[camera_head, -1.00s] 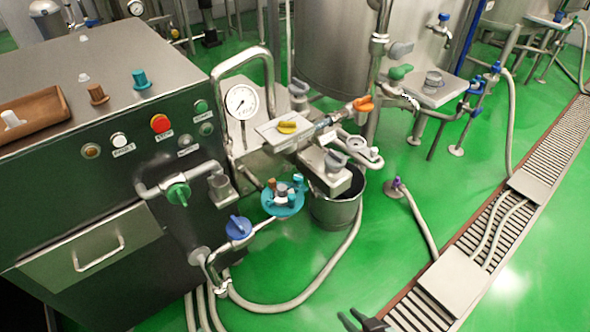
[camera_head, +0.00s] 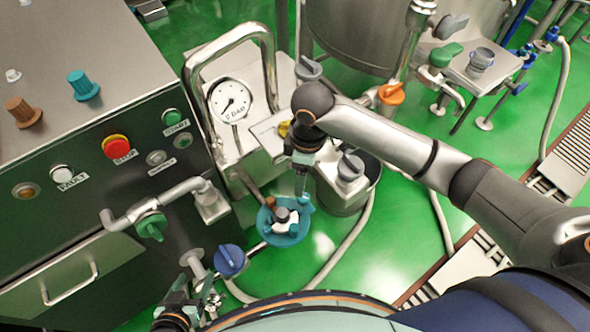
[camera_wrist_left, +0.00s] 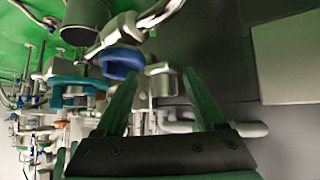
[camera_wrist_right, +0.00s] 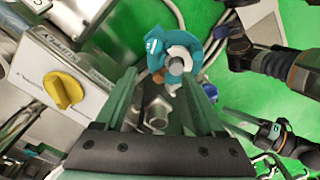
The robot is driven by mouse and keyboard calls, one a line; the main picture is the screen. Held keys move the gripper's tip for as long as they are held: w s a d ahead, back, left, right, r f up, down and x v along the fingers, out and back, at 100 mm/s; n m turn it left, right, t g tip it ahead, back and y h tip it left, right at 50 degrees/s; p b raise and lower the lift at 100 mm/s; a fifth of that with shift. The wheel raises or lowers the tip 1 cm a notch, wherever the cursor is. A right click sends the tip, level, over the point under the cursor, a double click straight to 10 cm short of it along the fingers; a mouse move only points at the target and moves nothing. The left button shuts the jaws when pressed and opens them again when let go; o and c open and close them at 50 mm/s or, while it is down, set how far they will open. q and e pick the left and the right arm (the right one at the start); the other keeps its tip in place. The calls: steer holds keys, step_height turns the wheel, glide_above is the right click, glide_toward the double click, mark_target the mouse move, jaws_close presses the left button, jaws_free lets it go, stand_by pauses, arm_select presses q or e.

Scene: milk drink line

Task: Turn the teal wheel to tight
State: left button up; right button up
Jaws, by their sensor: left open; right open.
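The teal wheel (camera_head: 290,239) sits low beside the steel machine, with a pale hub and a brown knob on it. In the right wrist view the teal wheel (camera_wrist_right: 157,37) lies just beyond the fingertips, with a small label on it. My right gripper (camera_head: 302,188) is open and points down at the wheel's upper right edge; whether it touches is unclear. Its fingers (camera_wrist_right: 160,85) are spread and empty. My left gripper (camera_head: 190,295) is open near the blue knob (camera_head: 230,260), low at the machine's side. Its spread fingers (camera_wrist_left: 160,88) show in the left wrist view.
A pressure gauge (camera_head: 231,98) and bent pipe stand behind the wheel. A yellow knob (camera_wrist_right: 63,90) is left of my right gripper. A green valve (camera_head: 151,226) juts from the cabinet. A bucket (camera_head: 345,205) and hoses stand right of the wheel. Green floor is partly free.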

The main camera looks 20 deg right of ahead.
mark_target(304, 197)
steer(key=shift+h, duration=0.3)
steer(key=f, duration=0.3)
steer(key=f+b, duration=0.1)
steer(key=f, duration=0.3)
steer(key=d+f, duration=0.1)
steer(key=f, duration=0.3)
steer(key=shift+w+f, duration=0.2)
steer(key=shift+w, duration=0.2)
jaws_close()
